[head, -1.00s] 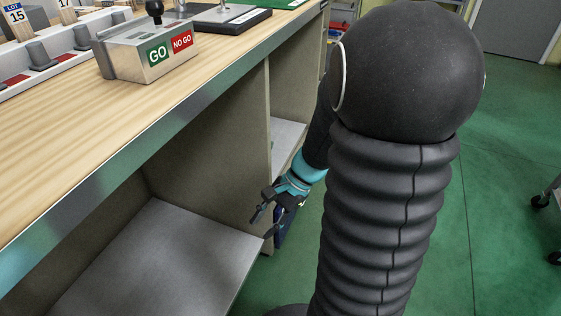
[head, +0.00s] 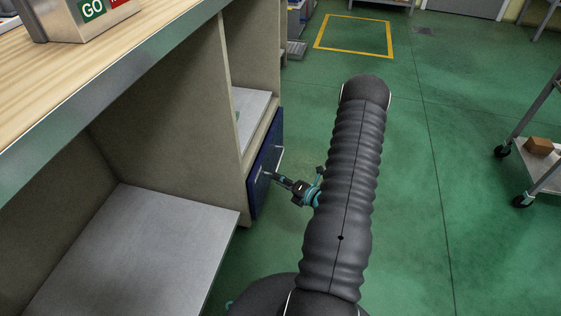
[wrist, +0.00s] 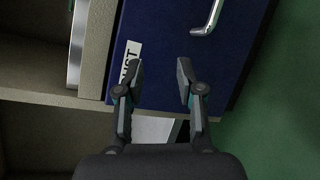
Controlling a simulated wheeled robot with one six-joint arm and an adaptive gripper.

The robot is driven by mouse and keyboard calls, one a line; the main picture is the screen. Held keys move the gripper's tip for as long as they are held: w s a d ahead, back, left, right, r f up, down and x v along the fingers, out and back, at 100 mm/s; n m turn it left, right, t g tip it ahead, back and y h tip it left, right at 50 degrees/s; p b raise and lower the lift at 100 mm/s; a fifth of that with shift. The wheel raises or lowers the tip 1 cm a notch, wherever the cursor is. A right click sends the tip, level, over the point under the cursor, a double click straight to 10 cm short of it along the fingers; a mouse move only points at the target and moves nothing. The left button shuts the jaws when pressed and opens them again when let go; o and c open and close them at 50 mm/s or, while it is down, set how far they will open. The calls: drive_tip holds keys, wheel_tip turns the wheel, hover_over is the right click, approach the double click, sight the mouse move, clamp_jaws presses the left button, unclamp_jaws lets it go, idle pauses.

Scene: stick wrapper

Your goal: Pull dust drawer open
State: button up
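The dust drawer (head: 258,190) is a dark blue front at the end of the bench, with a bright metal bar handle (head: 280,157). In the wrist view the blue front (wrist: 165,25) fills the middle, with a white label (wrist: 130,58) partly hidden by a finger. The handle (wrist: 208,20) is at the top, up and right of my fingers. My gripper (wrist: 159,70) is open, with nothing between its fingers. In the head view my gripper (head: 272,178) is in front of the drawer, close to the handle; contact cannot be told.
The bench has a grey side panel (head: 190,110) and an open bay with a metal shelf (head: 140,245) left of the drawer. Green floor (head: 420,200) is open on the right. A wheeled cart (head: 545,165) stands at the far right.

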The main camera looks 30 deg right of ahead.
sight(280, 159)
drive_tip(key=d+f+m+t+h, duration=0.1)
drive_tip(key=d+f+m+h, duration=0.3)
drive_tip(key=d+m+h, duration=0.25)
drive_tip(key=shift+m+y, duration=0.25)
drive_tip(key=shift+m, duration=0.2)
drive_tip(key=w, duration=0.4)
drive_tip(key=w+d+f, duration=0.1)
drive_tip(key=w, duration=0.3)
drive_tip(key=w+f, duration=0.1)
drive_tip(key=w, duration=0.3)
drive_tip(key=shift+w+d+b, duration=0.4)
drive_tip(key=shift+c, duration=0.2)
clamp_jaws()
